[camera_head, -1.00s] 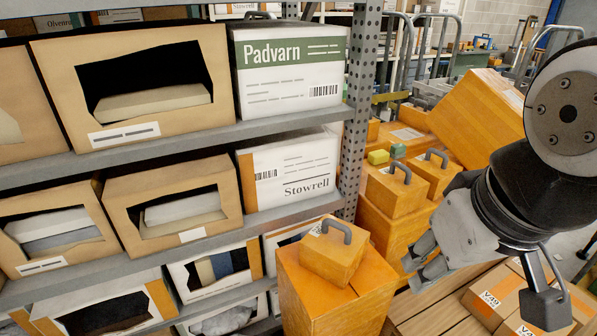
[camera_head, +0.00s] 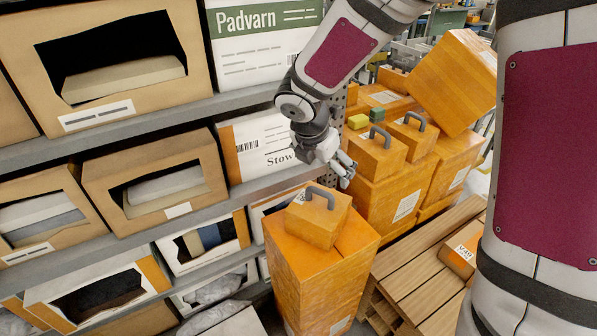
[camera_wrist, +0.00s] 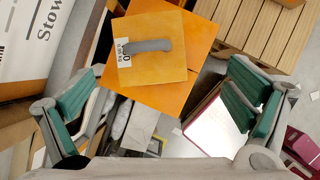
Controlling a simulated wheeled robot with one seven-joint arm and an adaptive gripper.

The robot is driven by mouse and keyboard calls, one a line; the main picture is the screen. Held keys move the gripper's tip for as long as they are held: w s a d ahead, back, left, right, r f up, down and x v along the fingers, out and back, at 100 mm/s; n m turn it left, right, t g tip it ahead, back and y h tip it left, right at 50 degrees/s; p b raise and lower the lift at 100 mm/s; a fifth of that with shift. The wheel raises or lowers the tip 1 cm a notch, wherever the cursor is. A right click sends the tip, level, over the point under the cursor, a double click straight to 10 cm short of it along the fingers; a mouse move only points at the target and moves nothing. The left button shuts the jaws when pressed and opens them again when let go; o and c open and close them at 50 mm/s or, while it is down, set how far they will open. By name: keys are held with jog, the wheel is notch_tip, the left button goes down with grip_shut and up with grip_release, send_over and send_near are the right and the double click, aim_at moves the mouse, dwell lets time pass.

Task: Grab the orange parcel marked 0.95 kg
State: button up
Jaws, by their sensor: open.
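A small orange parcel (camera_head: 319,221) with a grey handle stands on top of a tall orange box (camera_head: 325,275). My gripper (camera_head: 343,172) is open and empty, above and just behind the parcel. The wrist view shows the open fingers (camera_wrist: 165,98) apart, with the parcel ahead between them.
Shelves with open cartons and a white Stowrell box (camera_head: 262,140) stand close on the left. A tilted large orange box (camera_head: 455,82) and small yellow and green blocks (camera_head: 359,121) lie on the rear stack. A wooden pallet (camera_head: 425,260) with a V49 carton is at right.

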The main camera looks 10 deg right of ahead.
aim_at(320, 191)
jog(key=w+f, duration=0.1)
jog(key=f, duration=0.2)
jog(key=w+f+n+b, duration=0.1)
jog(key=w+f, duration=0.1)
jog(key=f, duration=0.1)
jog(key=w+f+n, duration=0.1)
jog(key=f, duration=0.3)
jog(key=shift+w+d, duration=0.2)
jog(key=shift+b+x, duration=0.35)
jog(key=shift+x, duration=2.45)
jog(key=shift+s+a, duration=0.1)
jog(key=shift+s, duration=0.1)
jog(key=shift+c, duration=0.6)
jog(key=c, duration=1.8)
jog(key=shift+c, duration=0.6)
jog(key=shift+r, duration=0.1)
